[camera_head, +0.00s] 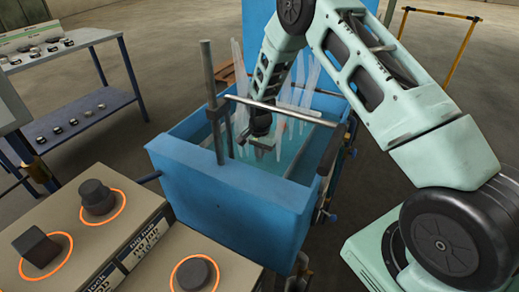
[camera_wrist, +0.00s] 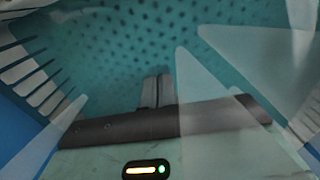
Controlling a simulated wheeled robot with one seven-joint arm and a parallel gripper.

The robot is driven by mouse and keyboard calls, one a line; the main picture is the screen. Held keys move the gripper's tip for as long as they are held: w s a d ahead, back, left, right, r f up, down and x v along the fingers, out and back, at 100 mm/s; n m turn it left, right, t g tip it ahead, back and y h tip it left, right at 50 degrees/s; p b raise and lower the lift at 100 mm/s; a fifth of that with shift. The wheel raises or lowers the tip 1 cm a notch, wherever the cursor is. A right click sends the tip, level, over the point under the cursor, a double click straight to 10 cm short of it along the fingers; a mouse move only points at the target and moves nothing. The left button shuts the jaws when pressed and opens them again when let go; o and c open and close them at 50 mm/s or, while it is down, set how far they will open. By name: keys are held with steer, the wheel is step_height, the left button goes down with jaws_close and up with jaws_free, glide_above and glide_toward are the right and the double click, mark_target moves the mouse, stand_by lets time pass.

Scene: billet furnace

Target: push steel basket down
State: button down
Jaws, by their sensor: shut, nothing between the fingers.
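The steel basket shows in the wrist view as a perforated floor (camera_wrist: 120,45) with slotted walls (camera_wrist: 30,75), tinted teal by the liquid. In the head view it sits inside the blue tank (camera_head: 225,195), mostly hidden by the tank walls, my arm and the splashes. A steel bar (camera_head: 285,110) crosses above the tank opening; I cannot tell whether it belongs to the basket. My gripper (camera_head: 262,152) points down inside the tank opening. Its fingers (camera_wrist: 157,90) are together and hold nothing. I cannot tell whether the fingertips touch the basket.
Translucent splash spikes (camera_head: 305,85) rise around my gripper. An upright post (camera_head: 213,110) stands at the tank's left. A control panel with knobs (camera_head: 97,197) is at front left. A blue workbench (camera_head: 85,110) stands at left, a yellow barrier (camera_head: 460,50) at right.

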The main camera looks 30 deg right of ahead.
step_height(320, 180, down, 16)
steer(key=b, duration=0.7)
steer(key=shift+r, duration=0.2)
steer(key=shift+s+a+f, duration=0.1)
steer(key=shift+s, duration=0.05)
step_height(320, 180, up, 15)
steer(key=p, duration=0.3)
